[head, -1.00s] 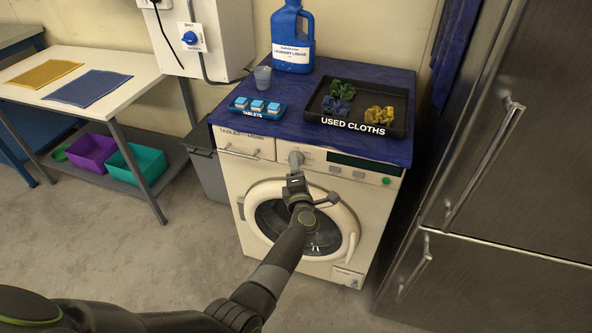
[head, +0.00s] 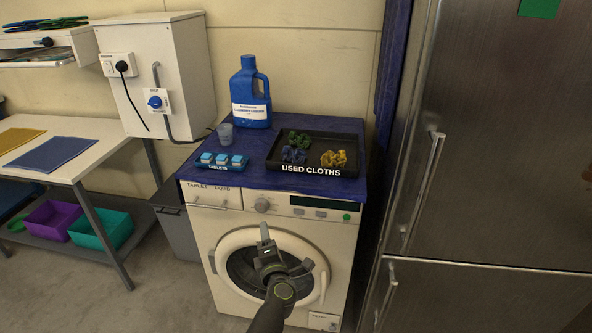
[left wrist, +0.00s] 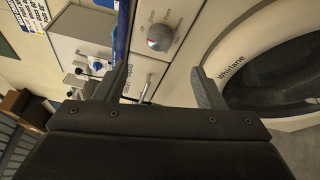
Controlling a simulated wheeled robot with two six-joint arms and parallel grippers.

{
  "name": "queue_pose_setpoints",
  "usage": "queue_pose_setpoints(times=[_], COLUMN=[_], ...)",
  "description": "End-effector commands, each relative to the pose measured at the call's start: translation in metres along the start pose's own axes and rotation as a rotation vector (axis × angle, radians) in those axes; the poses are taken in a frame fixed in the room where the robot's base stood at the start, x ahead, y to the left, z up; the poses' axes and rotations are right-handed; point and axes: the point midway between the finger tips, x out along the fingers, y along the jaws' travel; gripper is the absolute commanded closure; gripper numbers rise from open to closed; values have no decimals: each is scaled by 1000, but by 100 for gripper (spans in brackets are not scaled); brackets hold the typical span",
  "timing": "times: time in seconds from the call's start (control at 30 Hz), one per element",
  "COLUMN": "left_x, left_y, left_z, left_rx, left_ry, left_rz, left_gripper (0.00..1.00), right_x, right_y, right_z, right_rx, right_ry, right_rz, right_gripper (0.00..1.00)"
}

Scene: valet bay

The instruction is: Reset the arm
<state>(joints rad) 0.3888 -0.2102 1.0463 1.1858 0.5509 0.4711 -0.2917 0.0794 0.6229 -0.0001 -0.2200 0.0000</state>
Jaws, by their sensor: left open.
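My left gripper (head: 286,250) shows in the head view in front of the washing machine's round door (head: 225,253). Its two fingers are spread apart with nothing between them. The left wrist view also shows the open fingers (left wrist: 163,80), with the grey dial (left wrist: 160,37) beyond the gap and the door's dark window (left wrist: 275,75) to the right. The door looks shut. I cannot tell whether the gripper touches the machine. My left forearm comes up from the bottom of the head view. My right gripper is not in view.
On the blue-topped machine stand a laundry liquid bottle (head: 251,95), a cup (head: 225,133), a tablets tray (head: 221,167) and a used cloths tray (head: 345,171) with crumpled cloths. A steel fridge (head: 490,140) stands close on the right. A table (head: 100,150) with flat cloths is left.

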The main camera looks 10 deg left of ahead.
Motion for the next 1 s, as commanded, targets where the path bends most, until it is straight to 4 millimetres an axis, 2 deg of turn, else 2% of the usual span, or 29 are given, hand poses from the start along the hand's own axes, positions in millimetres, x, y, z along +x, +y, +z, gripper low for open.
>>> queue_pose_setpoints(times=[0.07,0.17,0.27,0.37,0.5,0.57,0.7,0.83,1.0], left_x=[-3,-14,-39,-76,-138,-169,-244,-321,-418], left_y=[-7,-35,-84,-139,-207,-232,-280,-309,-326], left_z=[-5,-22,-51,-88,-144,-169,-230,-288,-358], left_rx=[30,154,368,605,895,1002,1227,1402,1578], left_ry=[-6,-39,-108,-204,-353,-420,-586,-753,-976], left_rz=[-11,-54,-138,-249,-413,-486,-657,-817,-1010], left_gripper=[37,37,37,37,37,37,37,37,37], right_x=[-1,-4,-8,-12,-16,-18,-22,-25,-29], right_y=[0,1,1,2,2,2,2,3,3], right_z=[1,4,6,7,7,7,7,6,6], right_rx=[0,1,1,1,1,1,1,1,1], right_ry=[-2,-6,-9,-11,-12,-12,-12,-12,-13], right_rz=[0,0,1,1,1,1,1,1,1], right_gripper=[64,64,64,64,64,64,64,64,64])
